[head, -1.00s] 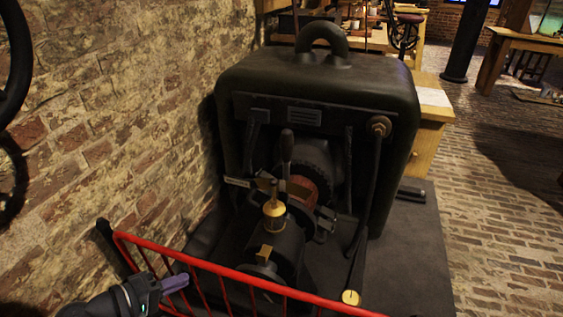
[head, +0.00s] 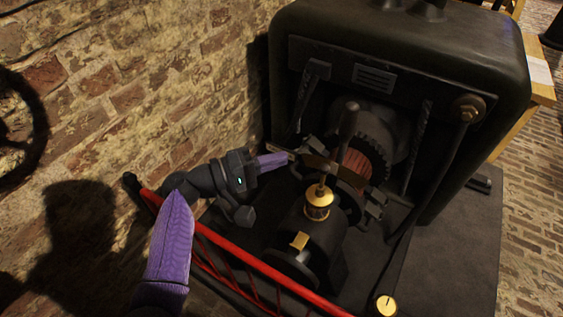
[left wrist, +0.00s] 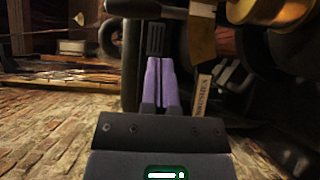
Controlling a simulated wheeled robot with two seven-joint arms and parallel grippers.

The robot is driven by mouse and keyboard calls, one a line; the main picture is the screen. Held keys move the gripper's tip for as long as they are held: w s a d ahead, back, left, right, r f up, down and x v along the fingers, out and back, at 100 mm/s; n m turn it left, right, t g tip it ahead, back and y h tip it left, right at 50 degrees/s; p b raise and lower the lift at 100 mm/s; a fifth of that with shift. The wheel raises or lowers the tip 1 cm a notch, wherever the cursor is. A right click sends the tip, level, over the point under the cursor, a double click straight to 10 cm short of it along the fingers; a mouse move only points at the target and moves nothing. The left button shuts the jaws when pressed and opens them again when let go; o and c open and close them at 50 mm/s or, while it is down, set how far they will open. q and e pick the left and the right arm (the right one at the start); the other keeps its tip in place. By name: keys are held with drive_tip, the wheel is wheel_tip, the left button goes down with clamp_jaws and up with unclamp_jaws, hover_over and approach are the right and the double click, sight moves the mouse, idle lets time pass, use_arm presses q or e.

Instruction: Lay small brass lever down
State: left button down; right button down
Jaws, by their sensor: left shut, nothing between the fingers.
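My left gripper (head: 284,158) reaches over the red rail from the left, purple fingers together and empty. Its tips are close to the left end of a flat brass piece (head: 320,164) on the dark machine, which looks like the small brass lever. I cannot tell whether they touch. In the left wrist view the shut fingers (left wrist: 158,62) point ahead, and a brass strip (left wrist: 202,35) stands at their upper right. A small label reading "BRUSHES" (left wrist: 203,98) is just right of the fingers. A dark upright handle (head: 348,120) rises behind the brass piece. My right gripper is out of view.
A brass cup (head: 318,201) tops the black motor body (head: 312,235) in front. A large dark housing (head: 400,40) stands behind. The red rail (head: 245,262) crosses in front. A brick wall (head: 110,110) is close on the left. A brass knob (head: 386,305) sits at lower right.

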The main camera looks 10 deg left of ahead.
sight(323, 178)
use_arm(q)
drive_tip(key=d+b, duration=0.2)
drive_tip(key=d, duration=0.5)
drive_tip(key=shift+w+f, duration=0.1)
drive_tip(key=shift+w, duration=0.05)
drive_tip(key=shift+a, duration=0.1)
drive_tip(key=shift+s+b, duration=0.2)
drive_tip(key=shift+b, duration=0.1)
